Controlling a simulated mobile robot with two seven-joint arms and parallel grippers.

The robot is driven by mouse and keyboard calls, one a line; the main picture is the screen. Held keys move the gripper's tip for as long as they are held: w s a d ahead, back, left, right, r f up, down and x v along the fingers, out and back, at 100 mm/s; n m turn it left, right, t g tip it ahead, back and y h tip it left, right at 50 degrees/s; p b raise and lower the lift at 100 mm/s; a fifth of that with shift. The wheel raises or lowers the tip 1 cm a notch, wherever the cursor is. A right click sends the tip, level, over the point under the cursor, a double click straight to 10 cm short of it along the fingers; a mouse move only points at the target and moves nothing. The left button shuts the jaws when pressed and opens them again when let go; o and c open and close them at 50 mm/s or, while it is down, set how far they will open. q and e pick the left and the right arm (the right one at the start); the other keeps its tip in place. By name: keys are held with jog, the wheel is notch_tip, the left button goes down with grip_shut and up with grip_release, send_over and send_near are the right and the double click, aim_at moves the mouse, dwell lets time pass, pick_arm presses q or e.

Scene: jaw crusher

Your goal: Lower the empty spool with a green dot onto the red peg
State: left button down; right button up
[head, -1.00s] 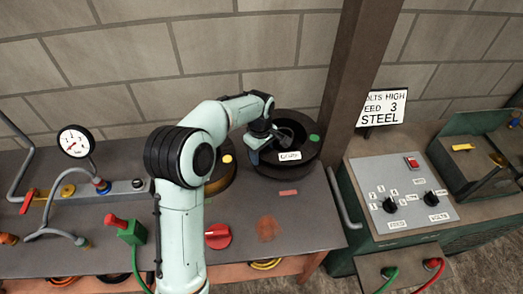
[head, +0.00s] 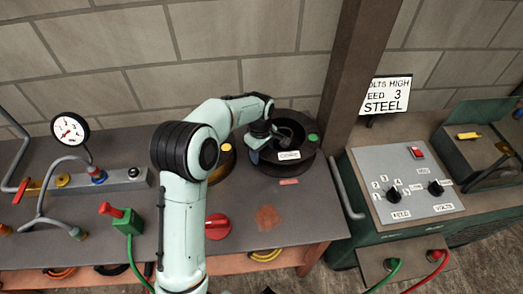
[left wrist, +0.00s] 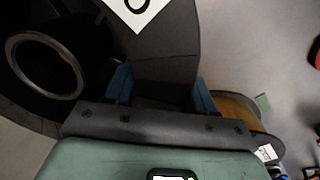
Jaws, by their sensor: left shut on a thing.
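The black spool (head: 308,158) with a green dot (head: 313,137) and a white label is at the back of the bench in the head view. My left gripper (head: 262,150) is shut on the left side of this spool. In the left wrist view its blue fingers (left wrist: 161,90) stand on either side of the dark spool wall (left wrist: 165,50), and the spool's open metal-rimmed hole (left wrist: 45,65) shows at left. No red peg is clearly visible; the spool may hide it. I cannot tell how far the spool is above the bench. My right gripper is out of view.
A yellow-brown spool (head: 226,166) stands close by on the left, partly hidden by my arm. A red knob (head: 217,226) is nearer the front.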

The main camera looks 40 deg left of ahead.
pick_arm(q)
jog(key=shift+c, duration=1.5)
grip_release()
jog(key=shift+r, duration=0.1)
notch_tip(320, 180, up, 13)
jog(key=p, duration=0.1)
jog(key=shift+s+p, duration=0.2)
jog(key=shift+p, duration=0.2)
